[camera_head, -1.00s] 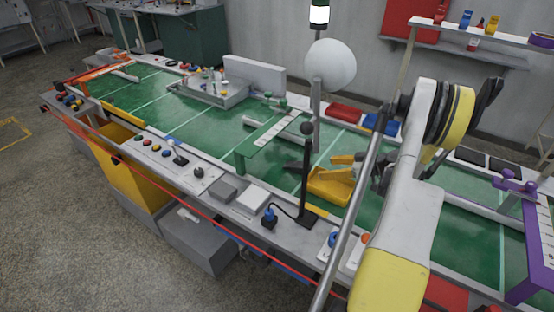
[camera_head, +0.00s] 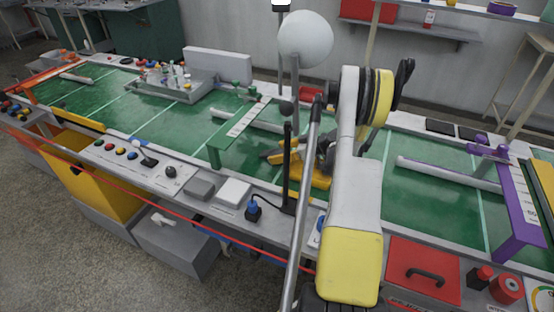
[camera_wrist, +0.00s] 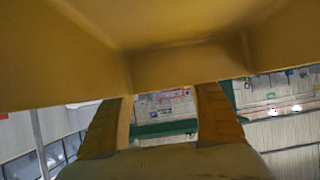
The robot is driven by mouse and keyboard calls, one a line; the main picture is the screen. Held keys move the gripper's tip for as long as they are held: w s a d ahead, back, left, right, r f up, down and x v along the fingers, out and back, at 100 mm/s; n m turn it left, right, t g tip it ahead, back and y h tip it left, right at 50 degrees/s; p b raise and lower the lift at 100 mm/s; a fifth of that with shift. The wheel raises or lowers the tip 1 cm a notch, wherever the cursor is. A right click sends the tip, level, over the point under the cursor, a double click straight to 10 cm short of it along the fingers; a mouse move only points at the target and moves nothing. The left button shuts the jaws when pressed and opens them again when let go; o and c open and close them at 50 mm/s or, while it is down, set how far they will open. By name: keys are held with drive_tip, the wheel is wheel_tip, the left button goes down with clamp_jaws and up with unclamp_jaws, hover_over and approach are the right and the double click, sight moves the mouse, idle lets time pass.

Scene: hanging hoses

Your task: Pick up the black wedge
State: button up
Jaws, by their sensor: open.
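I cannot make out a black wedge for certain in either view. My gripper (camera_head: 283,163) is partly hidden in the head view by my own arm and a black upright post (camera_head: 287,165). Its yellow parts are over the green table, pointing left. In the wrist view, the two yellow-brown fingers of my gripper (camera_wrist: 164,115) stand apart. Nothing shows held between them; the gap shows only distant background.
The long green table (camera_head: 400,205) carries a green stand (camera_head: 238,130), a grey tray of bottles (camera_head: 165,92) and a purple stand (camera_head: 515,210). Two flat dark panels (camera_head: 440,127) lie at the far edge. A red box lid (camera_head: 424,270) is near right.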

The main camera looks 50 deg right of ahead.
drive_tip(key=shift+x, duration=1.1)
drive_tip(key=shift+s, duration=0.1)
drive_tip(key=c, duration=1.4)
drive_tip(key=shift+r, duration=0.1)
